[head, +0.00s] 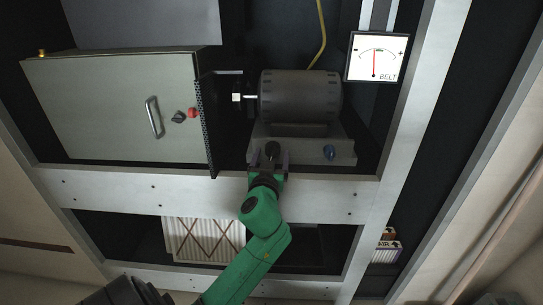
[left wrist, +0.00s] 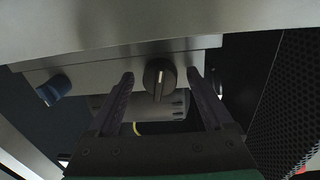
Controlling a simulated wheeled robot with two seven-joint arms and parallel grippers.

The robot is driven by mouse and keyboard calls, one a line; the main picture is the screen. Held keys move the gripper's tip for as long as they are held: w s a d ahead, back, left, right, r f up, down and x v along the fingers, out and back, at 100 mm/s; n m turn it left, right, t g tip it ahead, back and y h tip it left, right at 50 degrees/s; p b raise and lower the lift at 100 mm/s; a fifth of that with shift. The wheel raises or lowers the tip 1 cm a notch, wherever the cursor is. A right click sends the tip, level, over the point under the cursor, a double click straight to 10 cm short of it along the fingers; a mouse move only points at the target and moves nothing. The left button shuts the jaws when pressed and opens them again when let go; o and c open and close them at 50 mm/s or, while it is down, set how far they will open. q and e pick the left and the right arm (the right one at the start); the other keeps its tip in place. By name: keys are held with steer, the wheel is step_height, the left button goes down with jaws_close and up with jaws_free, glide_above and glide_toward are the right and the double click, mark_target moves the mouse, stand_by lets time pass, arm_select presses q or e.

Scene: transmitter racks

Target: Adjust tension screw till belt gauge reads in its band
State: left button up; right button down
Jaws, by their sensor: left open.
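The belt gauge (head: 376,57) is a white dial marked BELT at the upper right, with minus and plus ends. Its red needle stands nearly upright, close to a small green band at the top; the exact overlap is too small to tell. A black knob (head: 272,150) sits on the front of the motor base; no label shows which knob is the tension screw. My left gripper (head: 268,166) is open, its fingers on either side of the black knob (left wrist: 159,77) in the left wrist view, with gaps visible. The knob's white line is near vertical there. My right gripper is not in view.
A blue knob (head: 329,152) is on the same base (head: 300,143), right of the black one. The motor (head: 300,97) stands above. A grey cabinet (head: 110,105) with a handle is at left. A metal rack beam (head: 200,193) runs below the base.

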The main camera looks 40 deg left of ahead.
arm_select(q)
jaws_close()
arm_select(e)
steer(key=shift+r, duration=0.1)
arm_select(q)
steer(key=shift+r+m+p, duration=0.1)
steer(key=shift+m+p, duration=0.55)
steer(key=shift+m, duration=0.25)
steer(key=m+p, duration=0.2)
steer(key=m, duration=0.2)
steer(key=shift+s+m+p, duration=0.1)
steer(key=shift+m+p, duration=0.2)
steer(key=shift+p, duration=0.1)
steer(key=shift+m, duration=0.3)
steer(key=shift+m+g+p, duration=0.4)
steer(key=shift+m+p, duration=0.2)
steer(key=shift+m, duration=0.2)
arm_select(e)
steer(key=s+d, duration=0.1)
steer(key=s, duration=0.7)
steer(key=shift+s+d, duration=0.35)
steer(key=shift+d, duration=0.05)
